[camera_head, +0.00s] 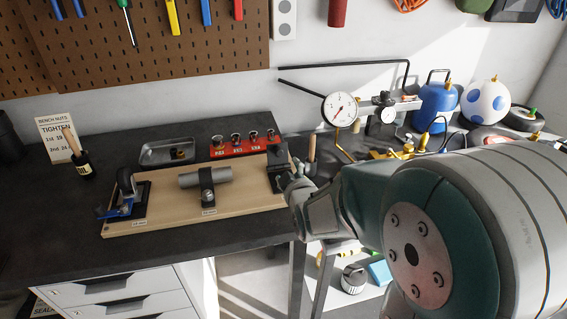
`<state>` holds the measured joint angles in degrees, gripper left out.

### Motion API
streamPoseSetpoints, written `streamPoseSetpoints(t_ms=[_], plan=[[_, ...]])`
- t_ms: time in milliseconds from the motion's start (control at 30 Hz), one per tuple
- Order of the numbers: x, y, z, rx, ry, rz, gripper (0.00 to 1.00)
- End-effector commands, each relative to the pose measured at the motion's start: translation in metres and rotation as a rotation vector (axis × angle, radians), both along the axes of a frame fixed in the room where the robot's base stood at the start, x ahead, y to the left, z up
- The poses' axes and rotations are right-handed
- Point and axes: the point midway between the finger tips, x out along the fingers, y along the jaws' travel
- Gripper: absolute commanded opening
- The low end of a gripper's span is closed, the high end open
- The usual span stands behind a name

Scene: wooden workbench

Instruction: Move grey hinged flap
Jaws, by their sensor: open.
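A wooden board (238,205) lies on the dark bench top. A dark grey plate-like part (277,156) stands at the board's right end and looks like the hinged flap; its hinge is too small to make out. My gripper (290,174) is open at the right end of the board, close beside and partly in front of this part. I cannot tell whether they touch.
On the board are a grey cylinder (205,177) in a clamp and a blue-handled device (125,205). Behind are a metal tray (167,152) and a red socket rack (246,144). A dial gauge (340,109) stands behind my gripper. The bench's front left is clear.

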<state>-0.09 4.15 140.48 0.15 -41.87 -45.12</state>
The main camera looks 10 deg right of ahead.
Motion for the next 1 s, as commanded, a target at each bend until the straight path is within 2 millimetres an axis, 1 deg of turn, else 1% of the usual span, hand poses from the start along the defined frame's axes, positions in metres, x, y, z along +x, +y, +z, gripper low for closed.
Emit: streamPoseSetpoints(t_ms=[100, 200, 433, 467, 500, 567, 600, 667, 767, 867, 1000], plan=[[-0.011, 0.000, 0.003, 0.000, 0.000, 0.000, 0.68], [-0.015, 0.000, 0.003, 0.000, 0.001, 0.000, 0.68], [-0.016, 0.000, 0.003, 0.000, 0.001, 0.000, 0.68], [-0.016, 0.000, 0.003, 0.000, 0.001, 0.000, 0.64], [-0.016, 0.000, 0.003, 0.001, 0.003, 0.000, 0.46], [-0.017, 0.000, 0.004, 0.010, 0.011, -0.002, 0.19], [-0.019, 0.000, 0.007, 0.022, 0.023, -0.005, 0.01], [-0.025, 0.000, 0.011, 0.053, 0.054, -0.013, 0.00], [-0.040, 0.000, 0.018, 0.130, 0.140, -0.038, 0.00], [-0.061, 0.000, 0.025, 0.214, 0.236, -0.075, 0.00], [-0.094, 0.000, 0.032, 0.323, 0.366, -0.139, 0.00]])
